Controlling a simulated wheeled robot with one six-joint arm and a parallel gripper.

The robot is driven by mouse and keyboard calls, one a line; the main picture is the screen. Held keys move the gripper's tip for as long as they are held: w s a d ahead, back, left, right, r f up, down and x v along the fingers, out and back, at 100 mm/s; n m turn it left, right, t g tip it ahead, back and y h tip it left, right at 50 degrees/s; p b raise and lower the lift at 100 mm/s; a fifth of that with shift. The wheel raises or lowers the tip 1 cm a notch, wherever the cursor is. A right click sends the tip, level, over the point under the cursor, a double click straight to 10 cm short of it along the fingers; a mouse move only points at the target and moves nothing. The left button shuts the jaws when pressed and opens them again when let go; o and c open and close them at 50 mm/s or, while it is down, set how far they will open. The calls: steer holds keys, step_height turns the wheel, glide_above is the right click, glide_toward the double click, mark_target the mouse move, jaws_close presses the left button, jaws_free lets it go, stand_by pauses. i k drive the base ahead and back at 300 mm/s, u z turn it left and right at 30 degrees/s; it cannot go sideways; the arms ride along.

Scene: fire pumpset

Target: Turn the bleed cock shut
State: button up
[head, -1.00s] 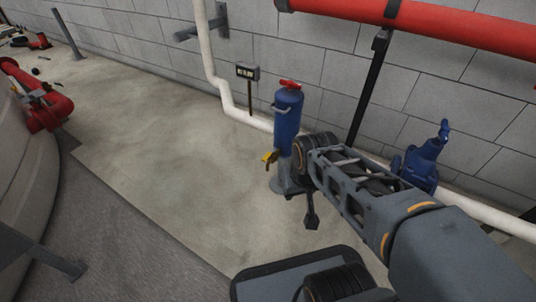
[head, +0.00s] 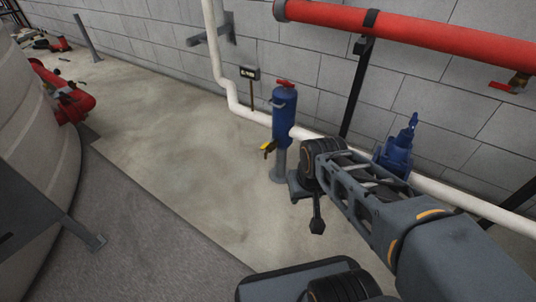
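A blue upright cylinder (head: 284,115) stands on a grey post in front of the block wall. A red handle (head: 285,84) sits on its top. A small cock with a yellow lever (head: 267,146) sticks out low on its left side; this looks like the bleed cock. The lever slants down to the left. My gripper (head: 317,226) hangs just right of the post in the picture, below the cock's height in view and apart from it. Its fingers are small and dark, so I cannot tell whether they are open.
A white pipe (head: 461,191) runs low along the wall behind the cylinder. A blue valve body (head: 396,152) stands right of it. A red pipe (head: 420,34) crosses above, with a red-handled valve (head: 504,87) at far right. The floor left of the post is clear.

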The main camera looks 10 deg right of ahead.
mark_target(267, 143)
steer(key=z, duration=0.6)
steer(key=i, duration=0.75)
steer(key=u, duration=2.75)
